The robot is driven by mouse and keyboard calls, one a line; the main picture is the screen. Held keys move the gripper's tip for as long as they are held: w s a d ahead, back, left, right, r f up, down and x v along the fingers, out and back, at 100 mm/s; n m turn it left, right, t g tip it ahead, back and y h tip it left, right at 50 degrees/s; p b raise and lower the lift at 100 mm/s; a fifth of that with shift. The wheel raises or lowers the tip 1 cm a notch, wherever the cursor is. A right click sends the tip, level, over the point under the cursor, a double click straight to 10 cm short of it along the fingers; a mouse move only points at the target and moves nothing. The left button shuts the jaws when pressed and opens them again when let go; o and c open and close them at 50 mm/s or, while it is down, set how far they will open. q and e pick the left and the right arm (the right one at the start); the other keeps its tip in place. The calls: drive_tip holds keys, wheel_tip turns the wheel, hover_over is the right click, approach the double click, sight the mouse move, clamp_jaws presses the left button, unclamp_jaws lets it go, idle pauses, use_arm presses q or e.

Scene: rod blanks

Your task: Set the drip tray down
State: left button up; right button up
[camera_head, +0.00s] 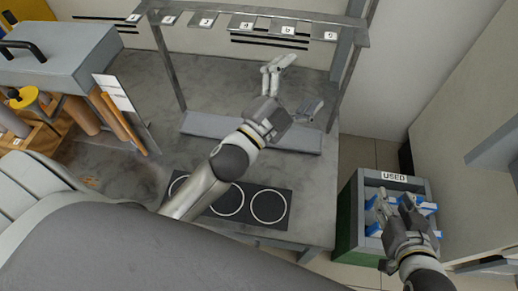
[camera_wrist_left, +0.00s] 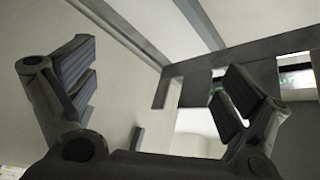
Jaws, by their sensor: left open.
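A long flat grey piece (camera_head: 205,125), which looks like the drip tray, lies on the grey worktop under the rack. My left arm crosses over its middle and hides part of it. My left gripper (camera_head: 294,87) is open above the worktop, with its fingers spread around nothing. In the left wrist view the two fingers (camera_wrist_left: 158,75) are wide apart and empty, and no tray shows between them. My right gripper (camera_head: 394,204) is over the bin at the right, its fingers apart with nothing clearly held.
A metal rack (camera_head: 250,10) with numbered tags stands over the worktop. A black plate with white rings (camera_head: 268,207) lies at the front edge. A bin labelled USED (camera_head: 345,222) holds blue and white items. A grey box with a black handle (camera_head: 60,60) and rods are at left.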

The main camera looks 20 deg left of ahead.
use_arm(q)
drive_tip(key=s+a+f+n+g+y, duration=0.3)
drive_tip(key=s+f+n+g, duration=0.5)
drive_tip(key=s+f+n, duration=0.3)
wheel_tip(320, 180, down, 3)
drive_tip(key=shift+a+f+n, duration=0.2)
drive_tip(key=shift+a+n, duration=0.1)
drive_tip(key=shift+a, duration=0.3)
drive_tip(key=shift+c, duration=0.5)
